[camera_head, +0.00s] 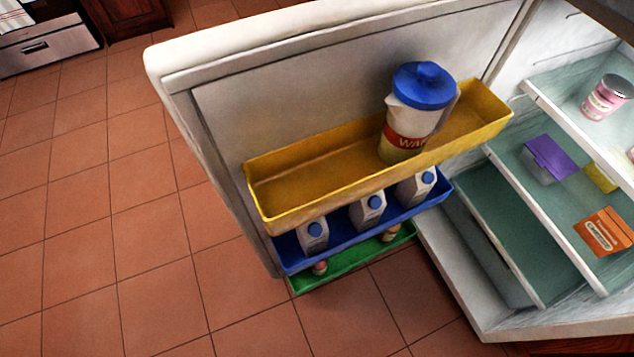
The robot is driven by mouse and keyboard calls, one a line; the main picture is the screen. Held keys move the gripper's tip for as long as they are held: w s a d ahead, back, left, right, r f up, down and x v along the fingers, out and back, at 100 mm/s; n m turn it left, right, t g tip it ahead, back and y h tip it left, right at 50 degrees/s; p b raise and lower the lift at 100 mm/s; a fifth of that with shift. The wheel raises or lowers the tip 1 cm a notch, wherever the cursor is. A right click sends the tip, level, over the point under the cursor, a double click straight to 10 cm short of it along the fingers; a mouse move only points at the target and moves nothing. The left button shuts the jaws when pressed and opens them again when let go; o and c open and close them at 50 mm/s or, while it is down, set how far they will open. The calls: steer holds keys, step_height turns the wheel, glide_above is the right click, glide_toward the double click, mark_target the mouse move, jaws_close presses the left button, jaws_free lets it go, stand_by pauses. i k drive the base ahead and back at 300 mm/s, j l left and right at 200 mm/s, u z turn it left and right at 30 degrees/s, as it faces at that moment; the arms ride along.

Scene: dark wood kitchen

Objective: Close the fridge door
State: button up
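The white fridge door (290,100) stands wide open, its inner side facing me. It reaches out to the left from the fridge body at the right. Its free edge is at the left, over the tiled floor. A yellow door shelf (320,185) holds a pitcher (405,118) with a blue lid. A blue shelf (340,248) below holds several white cartons, and a green shelf (350,262) at the bottom holds small items. The fridge interior (520,180) is open to view at the right. My gripper is not in view.
Fridge shelves hold a pink can (607,98), a purple-lidded box (549,158) and an orange package (603,232). Red tiled floor (100,230) is clear left of the door and in front. A cabinet with an oven-like front (45,45) stands at the far upper left.

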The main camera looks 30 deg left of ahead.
mark_target(283, 111)
steer(key=j+z, duration=0.1)
steer(key=j, duration=0.35)
steer(key=k+j+z, duration=0.1)
steer(key=j, duration=0.4)
steer(key=k+j+z, duration=0.1)
steer(key=j, duration=0.35)
steer(key=k+j+z, duration=0.1)
steer(key=j, duration=0.35)
steer(key=k+j+z, duration=0.1)
steer(key=j, duration=0.35)
steer(key=i+j, duration=0.15)
steer(key=j, duration=0.25)
steer(key=i+j+z, duration=0.1)
steer(key=j, duration=0.25)
steer(key=i+j, duration=0.1)
steer(key=j, duration=0.3)
steer(key=j+u, duration=0.25)
steer(key=j, duration=0.35)
steer(key=i+j+u, duration=0.1)
steer(key=j+u, duration=0.15)
steer(key=j, duration=0.35)
